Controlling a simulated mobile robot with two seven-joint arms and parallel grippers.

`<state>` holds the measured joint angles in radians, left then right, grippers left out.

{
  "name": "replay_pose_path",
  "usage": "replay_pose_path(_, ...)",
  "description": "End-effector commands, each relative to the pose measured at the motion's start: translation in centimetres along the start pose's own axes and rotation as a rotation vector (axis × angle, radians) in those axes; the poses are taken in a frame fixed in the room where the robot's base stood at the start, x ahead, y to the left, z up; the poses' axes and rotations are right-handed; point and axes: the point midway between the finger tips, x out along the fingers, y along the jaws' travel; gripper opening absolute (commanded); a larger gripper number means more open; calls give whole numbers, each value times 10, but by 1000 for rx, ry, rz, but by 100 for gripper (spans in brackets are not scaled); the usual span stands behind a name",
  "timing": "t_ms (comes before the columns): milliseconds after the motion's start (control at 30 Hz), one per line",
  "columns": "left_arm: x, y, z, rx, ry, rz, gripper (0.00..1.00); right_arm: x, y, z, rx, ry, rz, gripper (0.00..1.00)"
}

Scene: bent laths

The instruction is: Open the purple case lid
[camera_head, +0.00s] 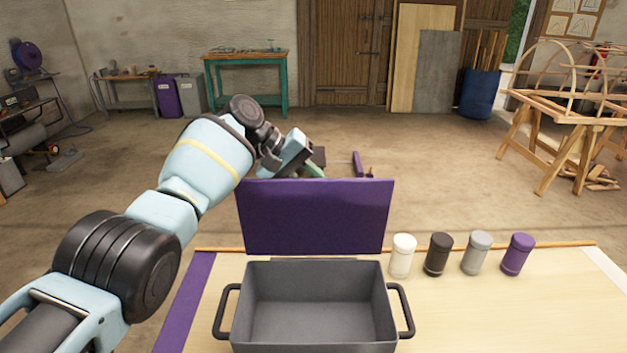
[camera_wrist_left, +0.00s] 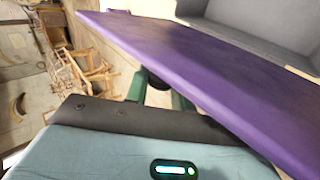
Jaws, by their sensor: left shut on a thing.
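The case (camera_head: 315,310) is a dark grey open box with a black handle on each side, standing on the table. Its purple lid (camera_head: 315,217) stands about upright at the far edge, and the empty inside shows. The lid also crosses the left wrist view (camera_wrist_left: 215,75) as a slanted slab, with the grey box behind it. My left gripper (camera_head: 314,171) is behind the lid's top edge, partly hidden by it. In the left wrist view its green fingers (camera_wrist_left: 158,88) are shut at a dark round part by the lid's outer face. My right gripper is not in view.
White (camera_head: 402,256), black (camera_head: 438,254), grey (camera_head: 476,253) and purple (camera_head: 517,254) canisters stand in a row right of the case. The pale table (camera_head: 510,315) is clear in front of them. A wooden strip (camera_head: 560,243) edges its far side.

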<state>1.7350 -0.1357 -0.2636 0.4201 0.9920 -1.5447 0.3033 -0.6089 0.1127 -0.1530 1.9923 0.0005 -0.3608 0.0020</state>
Motion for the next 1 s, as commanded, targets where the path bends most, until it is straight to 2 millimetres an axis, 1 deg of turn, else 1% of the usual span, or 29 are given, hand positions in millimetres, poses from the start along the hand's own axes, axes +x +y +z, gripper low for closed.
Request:
replay_pose_path(100, 1, -1, 1, -5, -7, -2, 0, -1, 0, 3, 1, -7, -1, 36)
replay_pose_path(300, 2, -2, 1, -5, -7, -2, 0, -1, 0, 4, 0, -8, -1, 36)
replay_pose_path(333, 2, -2, 1, -5, -7, -2, 26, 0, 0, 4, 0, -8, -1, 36)
replay_pose_path(467, 1, -1, 1, -5, -6, -1, 43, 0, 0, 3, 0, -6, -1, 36)
replay_pose_path(500, 1, -1, 1, -4, -6, -1, 45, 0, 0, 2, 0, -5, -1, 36)
replay_pose_path(800, -2, -1, 1, -3, -3, -1, 45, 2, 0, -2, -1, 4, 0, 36)
replay_pose_path(867, -7, 0, 0, -3, -1, 0, 45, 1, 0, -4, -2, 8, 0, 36)
replay_pose_path(1000, -27, 0, 0, -2, 1, -1, 45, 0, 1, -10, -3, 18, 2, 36)
